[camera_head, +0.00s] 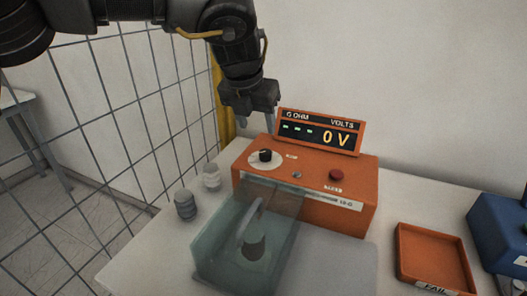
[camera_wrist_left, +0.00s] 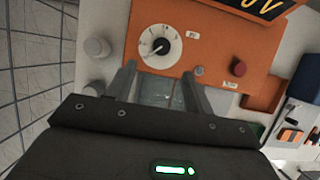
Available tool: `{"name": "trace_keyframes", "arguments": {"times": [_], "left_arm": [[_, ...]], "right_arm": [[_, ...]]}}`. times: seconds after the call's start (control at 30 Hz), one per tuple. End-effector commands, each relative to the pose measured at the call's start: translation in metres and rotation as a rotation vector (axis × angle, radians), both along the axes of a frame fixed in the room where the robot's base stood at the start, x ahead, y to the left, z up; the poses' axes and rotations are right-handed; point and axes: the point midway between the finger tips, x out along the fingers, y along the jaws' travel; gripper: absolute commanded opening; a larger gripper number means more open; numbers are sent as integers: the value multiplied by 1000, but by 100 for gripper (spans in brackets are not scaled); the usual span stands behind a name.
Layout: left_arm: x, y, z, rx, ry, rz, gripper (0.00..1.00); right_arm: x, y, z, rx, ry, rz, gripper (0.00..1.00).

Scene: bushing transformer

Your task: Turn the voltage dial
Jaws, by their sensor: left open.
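The voltage dial (camera_head: 265,156) is a black knob on a white round plate, on the top left of an orange tester (camera_head: 310,182). It also shows in the left wrist view (camera_wrist_left: 161,46), its plate ringed with small marks. My left gripper (camera_head: 256,119) hangs above and behind the dial in the head view. In the left wrist view its two fingers (camera_wrist_left: 159,72) are spread apart with nothing between them, and the dial shows just beyond the tips. The display (camera_head: 318,132) reads dashes and 0 V. My right gripper is not in view.
A see-through cover (camera_head: 221,256) stands at the tester's front over a dark part. A red button (camera_head: 336,175) is right of the dial. Two grey-white bushings (camera_head: 185,204) stand left. A wire fence stands left.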

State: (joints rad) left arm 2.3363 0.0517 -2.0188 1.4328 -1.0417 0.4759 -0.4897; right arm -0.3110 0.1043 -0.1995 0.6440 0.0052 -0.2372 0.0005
Motion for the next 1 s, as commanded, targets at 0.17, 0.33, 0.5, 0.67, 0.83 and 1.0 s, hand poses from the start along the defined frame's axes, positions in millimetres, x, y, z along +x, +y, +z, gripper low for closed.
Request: {"name": "trace_keyframes", "arguments": {"times": [0.17,0.33,0.5,0.67,0.83,1.0], "left_arm": [[8,-5,-21,1,4,-4,52],[19,-10,-52,1,4,-2,52],[29,-13,-77,1,3,-1,52],[35,-15,-92,1,1,-1,52],[37,-15,-98,-1,0,0,52],[37,-15,-98,-1,0,0,52]], "right_arm": [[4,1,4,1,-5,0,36],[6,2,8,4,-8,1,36],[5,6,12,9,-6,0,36],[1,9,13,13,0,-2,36],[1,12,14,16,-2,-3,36],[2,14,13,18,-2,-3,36]]}}
